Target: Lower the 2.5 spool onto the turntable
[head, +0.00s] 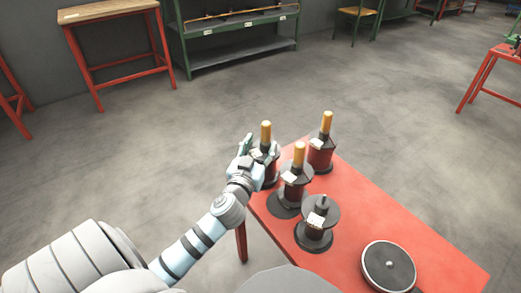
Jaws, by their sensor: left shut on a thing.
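My left gripper (254,152) reaches over the left edge of the red table and is shut on the back-left spool (269,172), a dark reddish spool with an orange peg on top. The gripper hides part of this spool, and whether it touches the table is unclear. A round dark turntable (388,265) with a pale rim lies empty at the front right. The spool labels are too small to read, so I cannot tell which is the 2.5 spool. My right gripper is not in view.
On the red table (375,205) stand a spool with an orange peg on a dark round base (292,190), another at the back (320,158), and a dark spool without an orange peg (315,238). The table's right side is clear. Shelves (235,45) and a workbench stand far behind.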

